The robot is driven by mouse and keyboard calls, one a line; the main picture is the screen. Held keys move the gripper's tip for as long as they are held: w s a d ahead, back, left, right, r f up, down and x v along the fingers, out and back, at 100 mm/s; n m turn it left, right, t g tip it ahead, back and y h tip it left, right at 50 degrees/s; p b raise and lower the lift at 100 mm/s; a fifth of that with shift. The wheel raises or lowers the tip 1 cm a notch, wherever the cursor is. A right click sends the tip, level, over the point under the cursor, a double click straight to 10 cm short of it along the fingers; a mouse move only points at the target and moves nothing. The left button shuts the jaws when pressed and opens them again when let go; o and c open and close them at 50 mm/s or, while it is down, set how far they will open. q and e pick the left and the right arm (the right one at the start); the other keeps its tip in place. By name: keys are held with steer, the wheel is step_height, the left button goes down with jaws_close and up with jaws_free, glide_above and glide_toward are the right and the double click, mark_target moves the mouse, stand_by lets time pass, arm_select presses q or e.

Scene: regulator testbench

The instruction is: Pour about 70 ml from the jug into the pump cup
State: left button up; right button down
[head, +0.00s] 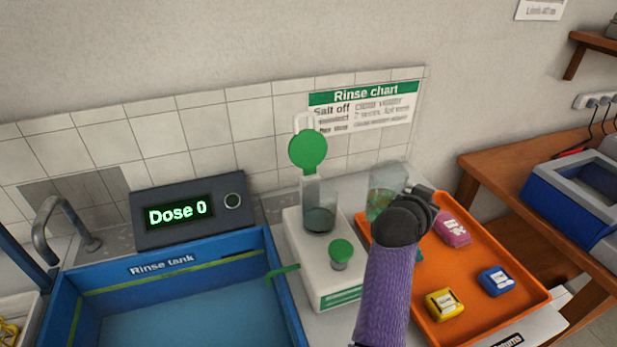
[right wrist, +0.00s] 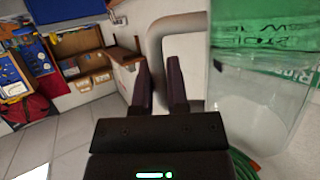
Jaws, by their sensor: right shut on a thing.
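The jug (head: 386,178) is a clear vessel behind my right gripper, near the back left of the orange tray. It looks roughly upright; whether it touches the tray is hidden. In the right wrist view the clear jug (right wrist: 250,110) fills the right side, with green at its top. My right gripper (right wrist: 162,85) is shut on the grey jug handle (right wrist: 182,28). In the head view the gripper (head: 425,197) is mostly hidden by my wrist. The pump cup (head: 320,205) is clear, dark low down, and stands left of the jug on the white pump. My left gripper is not in view.
The white pump (head: 300,262) has a green disc (head: 308,151) and green knob (head: 341,250). The display (head: 188,212) reads "Dose 0". A blue rinse tank (head: 262,240) lies left. The orange tray (head: 490,325) holds pink, yellow and blue items.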

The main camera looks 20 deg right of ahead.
steer(key=shift+w, duration=0.45)
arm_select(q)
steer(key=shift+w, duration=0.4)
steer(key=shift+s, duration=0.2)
arm_select(e)
steer(key=shift+s+r, duration=0.1)
steer(key=shift+s, duration=0.1)
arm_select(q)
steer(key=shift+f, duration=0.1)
